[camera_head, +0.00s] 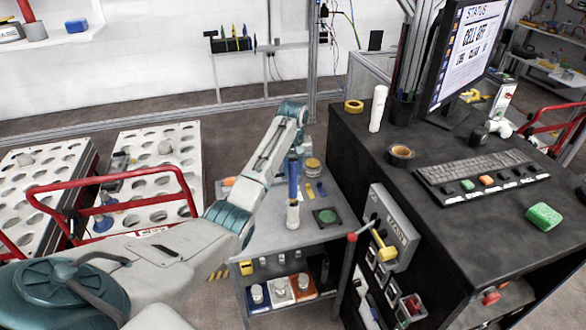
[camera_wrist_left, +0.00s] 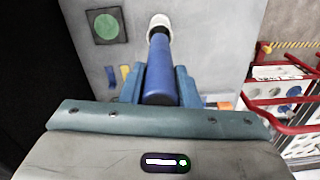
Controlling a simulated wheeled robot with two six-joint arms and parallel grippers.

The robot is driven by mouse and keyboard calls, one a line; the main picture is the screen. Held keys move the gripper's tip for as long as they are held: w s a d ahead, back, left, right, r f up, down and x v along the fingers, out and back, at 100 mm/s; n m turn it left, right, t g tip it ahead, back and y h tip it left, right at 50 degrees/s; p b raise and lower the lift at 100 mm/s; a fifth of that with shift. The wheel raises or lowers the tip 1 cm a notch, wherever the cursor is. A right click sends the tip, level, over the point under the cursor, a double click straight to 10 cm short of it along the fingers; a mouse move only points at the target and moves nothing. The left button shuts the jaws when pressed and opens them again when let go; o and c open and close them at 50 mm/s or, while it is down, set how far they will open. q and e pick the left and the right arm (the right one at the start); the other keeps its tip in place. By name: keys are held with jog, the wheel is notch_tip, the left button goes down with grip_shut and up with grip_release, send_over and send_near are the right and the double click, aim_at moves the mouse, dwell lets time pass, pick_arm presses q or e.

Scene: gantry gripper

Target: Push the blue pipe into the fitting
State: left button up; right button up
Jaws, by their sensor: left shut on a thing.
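The blue pipe (camera_head: 293,185) stands roughly upright over the small grey cart. My left gripper (camera_head: 293,162) is shut on it from above. In the left wrist view the pipe (camera_wrist_left: 160,68) lies between the blue fingers of the gripper (camera_wrist_left: 160,88) and points away from the camera. The white fitting (camera_head: 293,215) is at the pipe's lower end, on the cart top. In the left wrist view the fitting's pale rim (camera_wrist_left: 158,20) shows around the pipe's far end. How deep the pipe sits in it I cannot tell. My right gripper is not in view.
A black bench (camera_head: 450,220) with keyboard and monitor stands close on the right. Red-handled carts with holed white tops (camera_head: 165,140) stand left.

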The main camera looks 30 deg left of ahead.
aim_at(293, 196)
pick_arm(q)
jog(key=shift+f, duration=0.5)
dwell(0.3)
jog(key=shift+f+b, duration=0.4)
jog(key=shift+f, duration=0.95)
jog(key=shift+s+f+b, duration=0.1)
jog(key=shift+f+b, duration=0.35)
jog(key=shift+f, duration=1.45)
jog(key=shift+f+b, duration=1)
jog(key=shift+f, duration=1.5)
jog(key=o, duration=1)
jog(key=shift+o, duration=0.2)
